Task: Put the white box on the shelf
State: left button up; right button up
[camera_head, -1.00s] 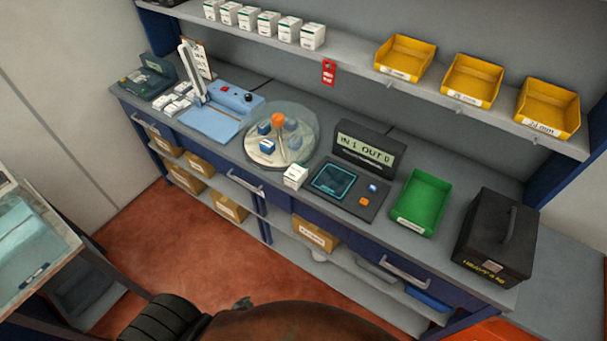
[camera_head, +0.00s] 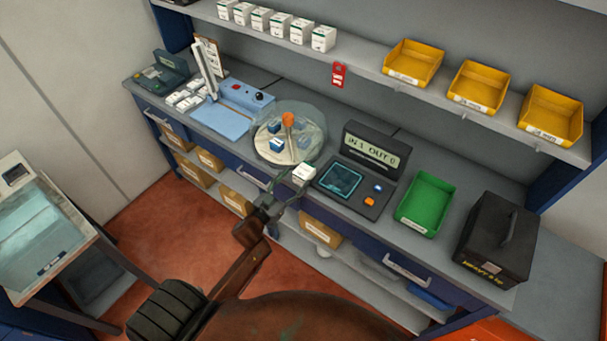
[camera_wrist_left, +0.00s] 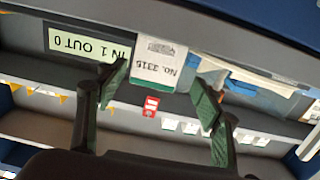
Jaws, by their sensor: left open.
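The white box (camera_head: 304,172) stands near the front edge of the bench, between the clear dome and the display console. In the left wrist view the white box (camera_wrist_left: 158,70) shows printed labels, upside down. My left gripper (camera_head: 281,186) is open just in front of the box at the bench edge. In the wrist view its two fingers (camera_wrist_left: 161,95) stand apart on either side of the box, with a gap to each. The shelf (camera_head: 360,72) runs above the bench and carries a row of similar white boxes (camera_head: 274,26) at its left. My right gripper is not in view.
The clear dome (camera_head: 318,123) covers a round tray left of the box. The console (camera_head: 372,147) stands close on its right and reads "IN 1 OUT 0". A green bin (camera_head: 426,203) and a black case (camera_head: 497,238) stand farther right. The shelf has free room around the red tag (camera_head: 338,75).

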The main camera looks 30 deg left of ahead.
aim_at(304, 172)
pick_arm(q)
jog(key=w, duration=0.2)
jog(key=w+d, duration=0.1)
jog(key=w, duration=0.1)
jog(key=shift+w, duration=0.25)
jog(key=shift+w+f, duration=0.1)
jog(key=shift+w, duration=0.3)
jog(key=c, duration=1.5)
